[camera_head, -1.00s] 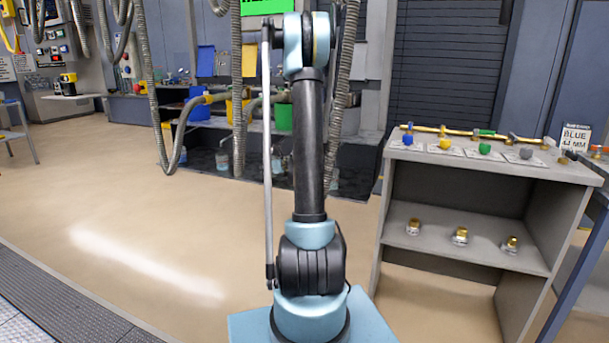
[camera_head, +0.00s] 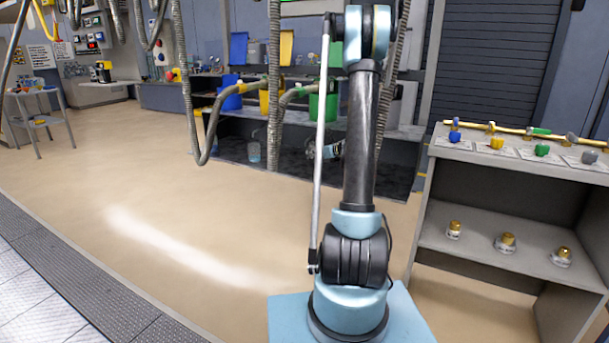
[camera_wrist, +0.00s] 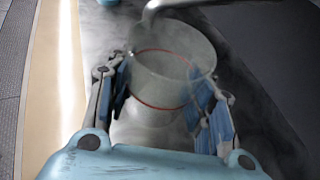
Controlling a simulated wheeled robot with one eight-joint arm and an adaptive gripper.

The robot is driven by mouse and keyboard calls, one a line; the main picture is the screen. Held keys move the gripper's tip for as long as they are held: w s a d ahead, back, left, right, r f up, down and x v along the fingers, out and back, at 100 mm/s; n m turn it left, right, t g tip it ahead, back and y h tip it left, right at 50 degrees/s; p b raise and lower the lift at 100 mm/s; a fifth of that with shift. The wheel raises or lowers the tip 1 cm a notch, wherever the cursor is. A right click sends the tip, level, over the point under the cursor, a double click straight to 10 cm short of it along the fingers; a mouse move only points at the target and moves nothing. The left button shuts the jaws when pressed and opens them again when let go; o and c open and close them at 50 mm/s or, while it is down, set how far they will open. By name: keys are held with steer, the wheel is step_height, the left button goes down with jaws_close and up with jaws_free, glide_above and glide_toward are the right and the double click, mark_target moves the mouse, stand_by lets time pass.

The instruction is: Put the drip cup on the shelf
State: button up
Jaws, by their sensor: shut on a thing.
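In the wrist view the drip cup (camera_wrist: 172,75) is a pale, see-through cup with a thin red line around it. My gripper (camera_wrist: 160,98) is shut around it, with a blue-padded finger on each side. A grey curved bar (camera_wrist: 170,6) crosses over the cup's rim at the top; I cannot tell if it touches. In the head view my gripper (camera_head: 322,150) is small and partly hidden by my arm, low by the dark back bench; the cup cannot be made out there. A grey shelf unit (camera_head: 480,233) stands at the right, with several gold-topped fittings on its lower board.
Valves with blue, yellow and green knobs (camera_head: 497,143) line the unit's top. Hoses (camera_head: 274,90) hang before the back bench, which carries coloured bins (camera_head: 230,92). A clear container (camera_head: 254,152) sits under the bench. The tan floor (camera_head: 120,180) at left is free.

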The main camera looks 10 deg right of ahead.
mark_target(306, 171)
steer(key=w+a+r+n+g+y, duration=0.4)
steer(key=n, duration=0.1)
steer(key=shift+y, duration=0.3)
steer(key=shift+s+a+f, duration=0.1)
steer(key=shift+a+f, duration=0.05)
steer(key=shift+f, duration=2.4)
steer(key=shift+s+a+f, duration=0.1)
steer(key=shift+f, duration=2.4)
steer(key=o, duration=1.2)
steer(key=shift+c, duration=0.2)
